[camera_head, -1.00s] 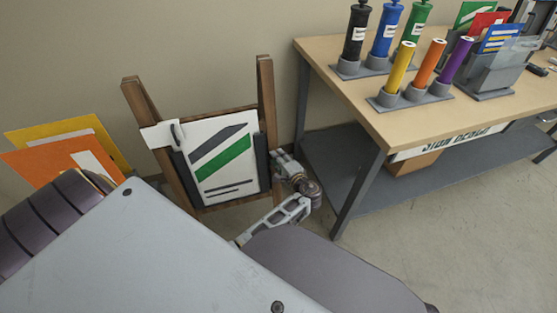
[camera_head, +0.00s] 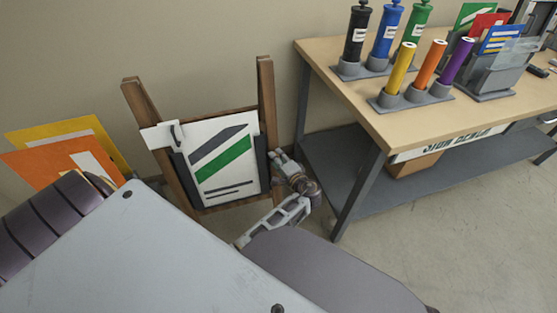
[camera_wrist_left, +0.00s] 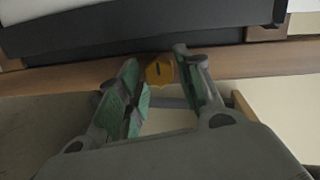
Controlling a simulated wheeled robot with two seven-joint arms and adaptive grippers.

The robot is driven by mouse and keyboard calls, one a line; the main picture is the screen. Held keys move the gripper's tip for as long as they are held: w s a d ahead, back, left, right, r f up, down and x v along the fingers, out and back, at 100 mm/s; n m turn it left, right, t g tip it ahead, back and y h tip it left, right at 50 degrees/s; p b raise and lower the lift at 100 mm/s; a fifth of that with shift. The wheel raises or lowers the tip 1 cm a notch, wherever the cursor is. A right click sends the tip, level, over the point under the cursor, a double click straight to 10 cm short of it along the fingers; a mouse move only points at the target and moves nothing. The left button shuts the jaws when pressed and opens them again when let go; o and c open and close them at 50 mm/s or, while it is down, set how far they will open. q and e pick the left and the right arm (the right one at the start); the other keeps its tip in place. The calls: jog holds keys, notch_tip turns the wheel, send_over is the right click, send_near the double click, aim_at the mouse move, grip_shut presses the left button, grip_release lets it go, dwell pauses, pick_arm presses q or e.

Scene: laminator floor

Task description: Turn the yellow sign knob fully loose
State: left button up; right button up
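A narrow gap seems to show at the right finger; contact on the left is unclear. The knob is hidden there. My right gripper is not visible.
Orange (camera_head: 45,170) and yellow (camera_head: 50,130) sheets stand left of the easel. The floor at lower right is clear.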

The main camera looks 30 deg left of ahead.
pick_arm(q)
jog(key=shift+r, duration=0.1)
notch_tip(320, 180, up, 7)
jog(key=shift+d+r, duration=0.1)
jog(key=shift+r, duration=0.1)
jog(key=shift+w+r, duration=0.1)
jog(key=shift+r, duration=1.15)
